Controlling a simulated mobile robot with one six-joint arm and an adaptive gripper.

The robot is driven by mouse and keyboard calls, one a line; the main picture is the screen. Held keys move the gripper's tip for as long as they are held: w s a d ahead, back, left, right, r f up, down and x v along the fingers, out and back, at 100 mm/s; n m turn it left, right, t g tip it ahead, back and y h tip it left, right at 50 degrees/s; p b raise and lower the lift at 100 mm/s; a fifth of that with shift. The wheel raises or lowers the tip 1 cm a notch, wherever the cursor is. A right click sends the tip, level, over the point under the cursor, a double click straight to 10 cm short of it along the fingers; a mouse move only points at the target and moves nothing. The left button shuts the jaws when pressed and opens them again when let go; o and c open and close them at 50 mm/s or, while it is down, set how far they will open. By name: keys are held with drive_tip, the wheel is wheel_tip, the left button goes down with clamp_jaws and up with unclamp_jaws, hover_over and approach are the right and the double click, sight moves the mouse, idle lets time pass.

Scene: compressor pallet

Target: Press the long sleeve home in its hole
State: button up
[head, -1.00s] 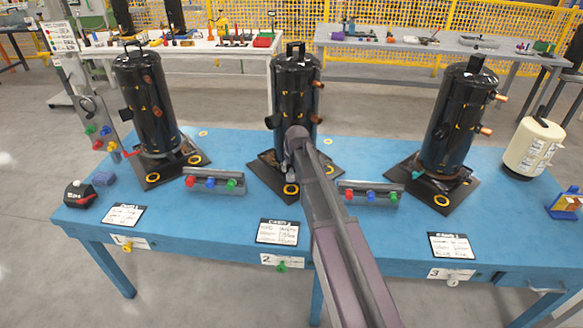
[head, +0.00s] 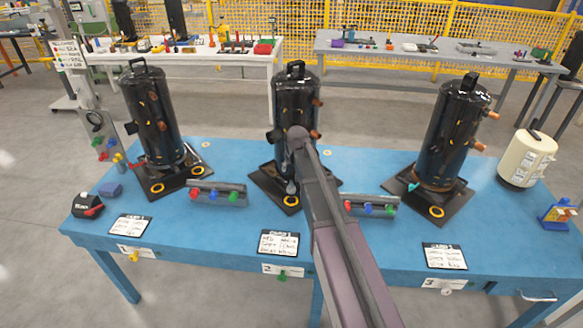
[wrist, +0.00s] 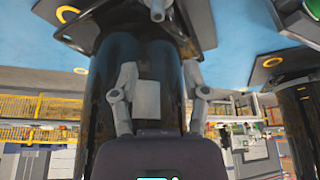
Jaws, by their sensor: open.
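Three black compressors stand on the blue table (head: 235,235), at the left (head: 152,115), middle (head: 296,95) and right (head: 452,135). My arm reaches to the middle one; its gripper is hidden behind the arm in the head view. In the wrist view my gripper (wrist: 160,75) is open, its two fingers apart in front of a dark cylinder (wrist: 105,75). A small grey rounded piece (head: 291,187) shows low by the middle compressor's foot; I cannot tell if it is the sleeve or a fingertip. A grey piece (wrist: 158,8) also shows at the wrist view's top edge. I cannot make out the long sleeve or its hole for certain.
Racks with red, blue and green parts lie left (head: 217,193) and right (head: 370,204) of the middle compressor. A cream canister (head: 528,158) stands at the right. Cards (head: 279,243) lie along the front, where the table is otherwise mostly clear.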

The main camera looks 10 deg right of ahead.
sight(292, 186)
idle(0.6)
drive_tip(key=shift+w, duration=0.1)
drive_tip(key=c, duration=0.8)
clamp_jaws()
drive_tip(key=n+g, duration=0.1)
drive_tip(key=n+g+p, duration=0.1)
drive_tip(key=n, duration=0.1)
drive_tip(key=shift+w+r, duration=0.15)
drive_tip(key=shift+w, duration=0.05)
drive_tip(key=n+g, duration=0.1)
drive_tip(key=n+p, duration=0.1)
drive_tip(key=n+g, duration=0.1)
drive_tip(key=shift+s+r+g, duration=0.2)
drive_tip(key=shift+r+g, duration=0.05)
drive_tip(key=shift+g, duration=0.05)
drive_tip(key=shift+f, duration=0.2)
drive_tip(key=shift+f+b, duration=2.7)
drive_tip(key=shift+b, duration=0.1)
drive_tip(key=shift+f, duration=0.2)
drive_tip(key=shift+r, duration=0.15)
